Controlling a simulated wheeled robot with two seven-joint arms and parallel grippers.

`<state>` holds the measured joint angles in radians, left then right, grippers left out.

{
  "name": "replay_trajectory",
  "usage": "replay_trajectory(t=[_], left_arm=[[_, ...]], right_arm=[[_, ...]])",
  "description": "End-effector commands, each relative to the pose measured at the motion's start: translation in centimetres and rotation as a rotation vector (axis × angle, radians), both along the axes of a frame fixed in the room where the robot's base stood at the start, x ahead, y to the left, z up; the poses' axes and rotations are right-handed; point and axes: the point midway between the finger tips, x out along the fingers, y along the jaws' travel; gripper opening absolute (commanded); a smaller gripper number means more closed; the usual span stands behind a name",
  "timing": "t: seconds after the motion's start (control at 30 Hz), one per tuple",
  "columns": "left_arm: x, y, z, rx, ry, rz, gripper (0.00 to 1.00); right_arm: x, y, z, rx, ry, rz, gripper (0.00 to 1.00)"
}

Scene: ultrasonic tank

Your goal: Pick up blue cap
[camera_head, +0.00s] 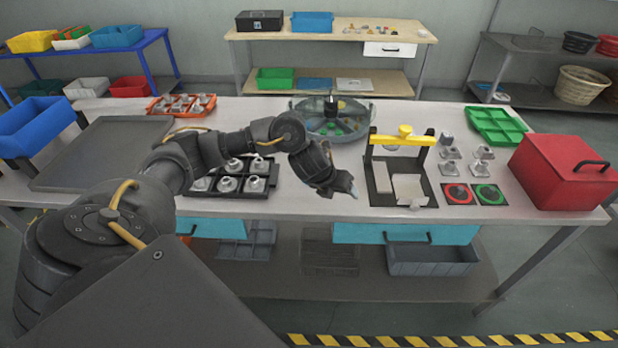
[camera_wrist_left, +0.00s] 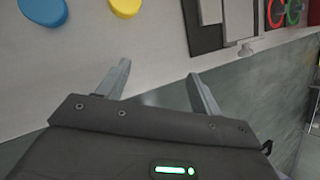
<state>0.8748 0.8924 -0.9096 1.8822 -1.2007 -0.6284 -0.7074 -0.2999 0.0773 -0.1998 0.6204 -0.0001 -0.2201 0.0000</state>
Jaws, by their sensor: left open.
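A blue rounded piece (camera_wrist_left: 43,10), which may be the blue cap, shows at the top left edge of the left wrist view, partly cut off. A yellow rounded piece (camera_wrist_left: 125,6) is beside it. In the head view, a round divided tray (camera_head: 318,133) with coloured parts stands at the table's middle back; I cannot tell the cap among them. My left gripper (camera_head: 350,188) is over the table's front part, nearer the front edge than the round tray. Its fingers (camera_wrist_left: 158,70) are apart with nothing between them. My right gripper is not in view.
A black fixture with a yellow bridge (camera_head: 387,141) stands just right of the left gripper. A red box (camera_head: 562,178) is at the far right. A black tray with metal parts (camera_head: 228,184) lies behind my left arm. Bare table lies around the gripper.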

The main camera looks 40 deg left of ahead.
Motion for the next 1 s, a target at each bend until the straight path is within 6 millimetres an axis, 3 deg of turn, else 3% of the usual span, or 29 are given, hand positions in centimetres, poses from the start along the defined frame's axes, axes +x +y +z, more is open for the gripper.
replay_trajectory(t=[0.03, 0.1, 0.2, 0.3, 0.5, 0.8, 1.0], left_arm=[[0.6, 3.4, 1.6, 0.076, 0.016, -0.018, 0.65], [0.4, 7.0, 3.0, 0.153, 0.056, -0.045, 0.65], [-0.2, 10.7, 4.7, 0.22, 0.105, -0.062, 0.65], [-0.8, 12.8, 5.6, 0.253, 0.138, -0.069, 0.65], [-1.1, 13.6, 5.8, 0.266, 0.156, -0.074, 0.65], [0.5, 13.7, 1.8, 0.261, 0.155, -0.072, 0.65], [1.0, 13.8, 0.8, 0.264, 0.153, -0.072, 0.65]], right_arm=[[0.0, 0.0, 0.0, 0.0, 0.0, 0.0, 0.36], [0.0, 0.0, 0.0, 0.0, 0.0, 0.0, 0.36], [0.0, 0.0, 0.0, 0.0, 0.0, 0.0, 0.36], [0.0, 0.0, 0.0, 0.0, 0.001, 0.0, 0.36], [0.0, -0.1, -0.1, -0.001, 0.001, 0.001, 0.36], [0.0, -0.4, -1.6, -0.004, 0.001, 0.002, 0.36], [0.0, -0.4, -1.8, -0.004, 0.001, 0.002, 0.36]])
